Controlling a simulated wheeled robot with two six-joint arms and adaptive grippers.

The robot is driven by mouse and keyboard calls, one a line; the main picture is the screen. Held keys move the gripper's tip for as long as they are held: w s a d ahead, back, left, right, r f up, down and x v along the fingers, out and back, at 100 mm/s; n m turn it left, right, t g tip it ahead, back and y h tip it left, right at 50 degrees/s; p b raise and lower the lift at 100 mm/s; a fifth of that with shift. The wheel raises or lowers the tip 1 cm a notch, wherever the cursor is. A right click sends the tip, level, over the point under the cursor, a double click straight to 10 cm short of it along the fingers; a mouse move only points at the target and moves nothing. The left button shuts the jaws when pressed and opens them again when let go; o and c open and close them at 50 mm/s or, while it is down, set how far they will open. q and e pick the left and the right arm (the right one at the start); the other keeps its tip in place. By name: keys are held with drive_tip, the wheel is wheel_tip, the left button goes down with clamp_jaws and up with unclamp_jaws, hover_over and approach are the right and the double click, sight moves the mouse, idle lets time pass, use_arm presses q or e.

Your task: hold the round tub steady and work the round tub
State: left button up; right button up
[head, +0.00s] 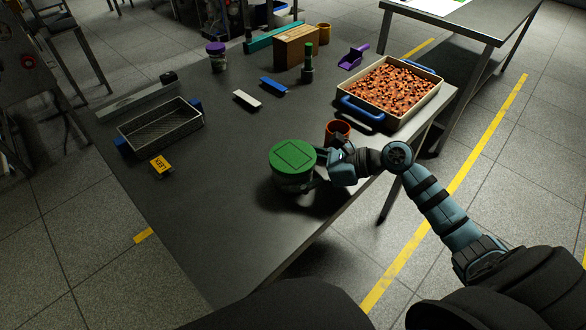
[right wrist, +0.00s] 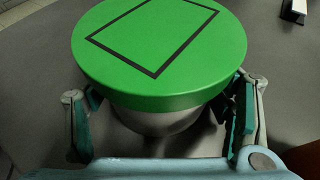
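The round tub (head: 293,183) stands upright near the table's front right edge, with a flat green lid (head: 293,155) marked with a dark rectangle outline. In the right wrist view the lid (right wrist: 160,45) fills the upper middle, with the pale tub body (right wrist: 160,122) below it. My right gripper (head: 325,167) is at the tub's right side. In the right wrist view its fingers (right wrist: 160,115) are spread wide, one on each side of the tub below the lid. Gaps show beside the body; the lid hides the fingertips, so contact is unclear. My left gripper is not in view.
An orange cup (head: 337,130) stands close behind my right gripper. A blue-handled tray (head: 438,88) of brown pieces is behind it. A wire basket (head: 178,130) and a yellow label block (head: 161,168) are at left. The table (head: 220,220) left of the tub is clear.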

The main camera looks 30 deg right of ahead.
drive_tip(key=shift+c, duration=1.3)
wheel_tip(320, 180, up, 20)
drive_tip(key=p, duration=0.6)
drive_tip(key=o, duration=0.3)
drive_tip(key=c, duration=0.8)
